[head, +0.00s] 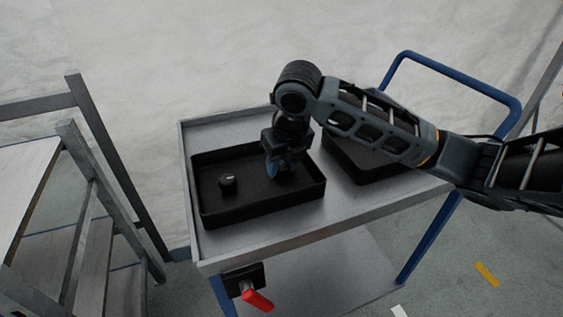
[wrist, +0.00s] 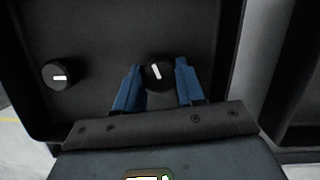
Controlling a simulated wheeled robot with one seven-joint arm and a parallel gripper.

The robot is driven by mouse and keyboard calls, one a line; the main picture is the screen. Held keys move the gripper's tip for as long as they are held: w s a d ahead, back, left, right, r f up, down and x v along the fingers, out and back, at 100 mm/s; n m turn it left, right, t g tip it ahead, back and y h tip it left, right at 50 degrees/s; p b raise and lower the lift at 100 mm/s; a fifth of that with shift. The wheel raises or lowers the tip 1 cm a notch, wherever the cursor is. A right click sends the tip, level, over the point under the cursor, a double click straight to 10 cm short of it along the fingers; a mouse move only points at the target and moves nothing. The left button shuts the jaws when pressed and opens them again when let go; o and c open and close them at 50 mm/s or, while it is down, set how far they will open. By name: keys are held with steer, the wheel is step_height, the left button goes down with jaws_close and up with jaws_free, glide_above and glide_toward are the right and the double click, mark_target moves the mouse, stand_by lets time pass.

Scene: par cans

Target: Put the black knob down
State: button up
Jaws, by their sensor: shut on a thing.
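In the wrist view a black knob (wrist: 158,73) with a white mark sits between the blue fingers of my gripper (wrist: 157,82). The gripper is shut on it. In the head view my gripper (head: 283,170) points down inside the right part of a black tray (head: 262,207), and the held knob is hidden or too dark to make out. I cannot tell whether the held knob touches the tray floor. A second black knob (head: 227,181) with a white mark stands in the left part of the tray, and it also shows in the wrist view (wrist: 57,75).
The tray stands on a grey metal cart (head: 225,249) with a blue handle (head: 455,77). Another black tray (head: 352,160) is to the right, partly behind my arm. A red-handled part (head: 257,299) hangs at the cart's front. Wooden steps (head: 100,215) stand at the left.

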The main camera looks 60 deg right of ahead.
steer(key=shift+f+b, duration=0.25)
steer(key=shift+b, duration=0.05)
steer(key=o, duration=1)
steer(key=shift+r, duration=0.1)
steer(key=shift+o, duration=0.2)
steer(key=shift+r, duration=0.15)
steer(key=shift+r+p, duration=0.25)
steer(key=shift+p, duration=0.1)
steer(key=v, duration=1.1)
steer(key=shift+r, duration=0.35)
